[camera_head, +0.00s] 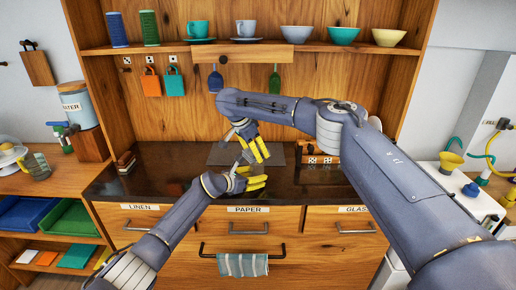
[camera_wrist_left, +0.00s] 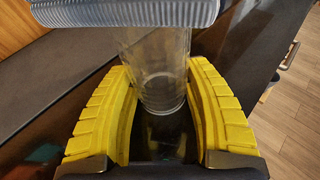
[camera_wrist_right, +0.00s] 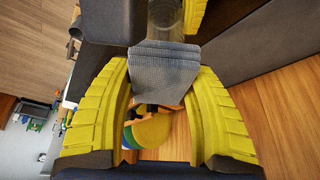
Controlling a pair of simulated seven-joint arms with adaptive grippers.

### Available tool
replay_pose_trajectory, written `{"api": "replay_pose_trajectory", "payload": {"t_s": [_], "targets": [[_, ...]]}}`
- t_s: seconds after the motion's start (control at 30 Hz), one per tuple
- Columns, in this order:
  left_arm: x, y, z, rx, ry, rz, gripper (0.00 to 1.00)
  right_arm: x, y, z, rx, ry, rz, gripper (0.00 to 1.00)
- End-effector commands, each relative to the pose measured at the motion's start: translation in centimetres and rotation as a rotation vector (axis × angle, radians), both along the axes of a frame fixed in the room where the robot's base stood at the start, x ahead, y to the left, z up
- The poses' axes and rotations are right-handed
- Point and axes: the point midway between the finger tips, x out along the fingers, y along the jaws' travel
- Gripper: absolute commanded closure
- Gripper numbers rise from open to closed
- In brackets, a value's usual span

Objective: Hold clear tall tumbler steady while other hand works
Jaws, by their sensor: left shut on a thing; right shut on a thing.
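The clear tall tumbler (camera_wrist_left: 158,78) stands between the yellow fingers of my left gripper (camera_wrist_left: 160,100) in the left wrist view. My left gripper (camera_head: 258,179) is shut on it, low over the counter in the head view, where the tumbler is hard to make out. My right gripper (camera_head: 257,153) is just behind and above the left one. It is shut on a grey ribbed cloth-like piece (camera_wrist_right: 165,75), seen in the right wrist view. That piece is close to the tumbler (camera_wrist_right: 165,22); whether they touch I cannot tell.
A grey mat (camera_head: 218,154) lies on the dark counter (camera_head: 170,165). A wooden holder (camera_head: 322,159) stands at the right. A shelf above carries cups and several bowls (camera_head: 344,36). Below are labelled drawers and a hanging striped towel (camera_head: 243,265). The counter's left part is mostly clear.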

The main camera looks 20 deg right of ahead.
Motion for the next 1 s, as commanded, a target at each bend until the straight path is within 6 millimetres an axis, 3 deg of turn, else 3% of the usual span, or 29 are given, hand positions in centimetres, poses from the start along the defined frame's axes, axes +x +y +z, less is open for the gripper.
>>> {"api": "replay_pose_trajectory", "payload": {"t_s": [0.23,0.67,1.0], "targets": [[-0.1,0.0,-0.2,0.003,0.001,0.0,0.83,-1.3,1.1,-0.1,0.0,0.002,-0.001,0.71],[0.0,0.0,-0.2,0.002,0.001,0.0,0.83,1.5,-1.3,-0.1,0.002,0.002,-0.003,0.71],[0.0,0.0,-0.2,0.003,0.001,0.0,0.83,1.7,-1.6,3.5,0.0,0.0,0.001,0.71]]}}
